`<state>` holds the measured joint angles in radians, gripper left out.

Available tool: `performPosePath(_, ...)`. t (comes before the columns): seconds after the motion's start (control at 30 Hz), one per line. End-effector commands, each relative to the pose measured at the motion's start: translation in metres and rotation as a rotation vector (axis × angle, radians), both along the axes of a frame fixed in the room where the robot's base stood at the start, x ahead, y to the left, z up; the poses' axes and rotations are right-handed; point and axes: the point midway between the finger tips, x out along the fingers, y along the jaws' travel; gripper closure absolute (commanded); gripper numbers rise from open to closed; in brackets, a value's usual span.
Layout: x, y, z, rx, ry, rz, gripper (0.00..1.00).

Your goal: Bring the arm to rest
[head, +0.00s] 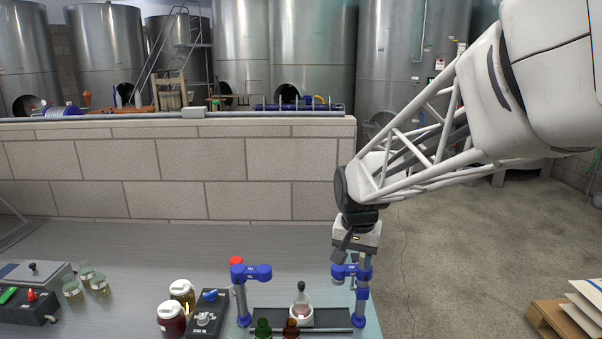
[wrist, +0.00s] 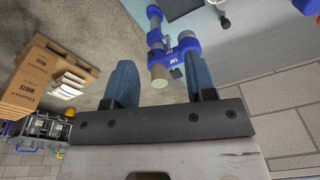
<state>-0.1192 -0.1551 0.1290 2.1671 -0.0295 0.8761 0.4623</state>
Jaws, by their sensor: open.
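My gripper (head: 352,256) hangs from my arm at the right end of the bench, pointing down. It is open, with its two blue-grey fingers spread in the wrist view (wrist: 160,68). It holds nothing. A blue clamp on a metal post (head: 360,293) stands just below and beside it. In the wrist view this clamp (wrist: 176,58) shows between and beyond the fingers. I cannot tell whether a finger touches it.
A second blue clamp (head: 250,272) stands to the left, with a small bottle (head: 301,293) between the posts. Jars (head: 172,318), a control box (head: 207,315) and a scale (head: 35,275) stand further left. The floor (head: 460,255) right of the bench is clear up to a pallet (head: 552,320).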

Motion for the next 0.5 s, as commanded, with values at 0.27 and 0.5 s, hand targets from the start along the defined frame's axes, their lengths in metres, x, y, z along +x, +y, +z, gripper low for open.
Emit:
performPosePath(0.27,-0.062,-0.022,0.018,-0.007,-0.024,0.066,0.49)
performPosePath(0.5,-0.113,-0.037,0.026,-0.017,-0.045,0.124,0.49)
